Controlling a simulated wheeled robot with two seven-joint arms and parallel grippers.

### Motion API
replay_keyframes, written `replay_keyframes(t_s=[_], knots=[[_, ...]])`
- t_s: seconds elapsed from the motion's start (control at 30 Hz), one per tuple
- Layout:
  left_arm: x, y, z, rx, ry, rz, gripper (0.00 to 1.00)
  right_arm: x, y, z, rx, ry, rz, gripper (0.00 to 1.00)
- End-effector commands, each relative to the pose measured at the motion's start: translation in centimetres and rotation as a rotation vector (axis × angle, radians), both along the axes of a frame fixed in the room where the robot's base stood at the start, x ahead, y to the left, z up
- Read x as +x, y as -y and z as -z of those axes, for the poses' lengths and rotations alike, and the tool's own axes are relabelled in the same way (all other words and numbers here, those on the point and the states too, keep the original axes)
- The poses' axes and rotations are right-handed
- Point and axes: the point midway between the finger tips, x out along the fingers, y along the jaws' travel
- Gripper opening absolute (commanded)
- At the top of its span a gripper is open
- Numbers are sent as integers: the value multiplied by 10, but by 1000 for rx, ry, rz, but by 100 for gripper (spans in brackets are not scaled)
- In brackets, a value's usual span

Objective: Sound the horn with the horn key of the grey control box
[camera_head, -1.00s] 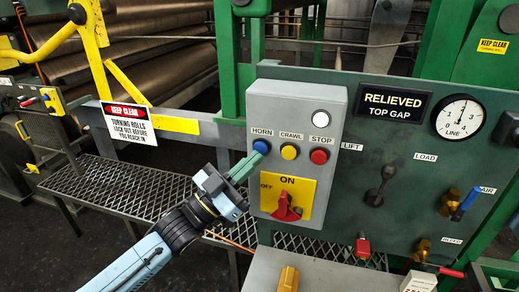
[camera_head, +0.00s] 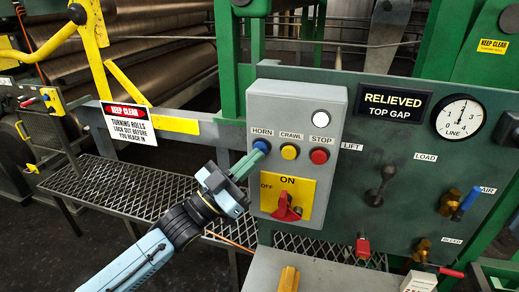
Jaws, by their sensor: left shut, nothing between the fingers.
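The grey control box (camera_head: 265,108) is mounted at the left of a dark green panel. Its blue horn key (camera_head: 262,145) sits under the HORN label, in a row with the yellow CRAWL key (camera_head: 289,152) and the red STOP key (camera_head: 319,156). My left gripper (camera_head: 256,156) comes in from the lower left, shut and empty. Its green fingertips are at the lower left edge of the blue key; I cannot tell whether they touch it. The fingertips cover part of the key. My right gripper is not in view.
A red rotary switch (camera_head: 286,211) on a yellow plate sits just below the keys. A black lever (camera_head: 380,185), a dial gauge (camera_head: 459,117) and valve handles (camera_head: 464,203) are on the panel to the right. A mesh shelf (camera_head: 120,190) lies at left.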

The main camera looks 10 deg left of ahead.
Motion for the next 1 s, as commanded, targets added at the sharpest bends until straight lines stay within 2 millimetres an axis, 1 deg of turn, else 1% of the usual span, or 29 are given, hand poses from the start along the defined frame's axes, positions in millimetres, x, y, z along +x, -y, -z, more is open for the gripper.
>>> replay_keyframes(t_s=[1.0], knots=[[11,0,0,-1,0,-1,0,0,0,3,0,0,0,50]])
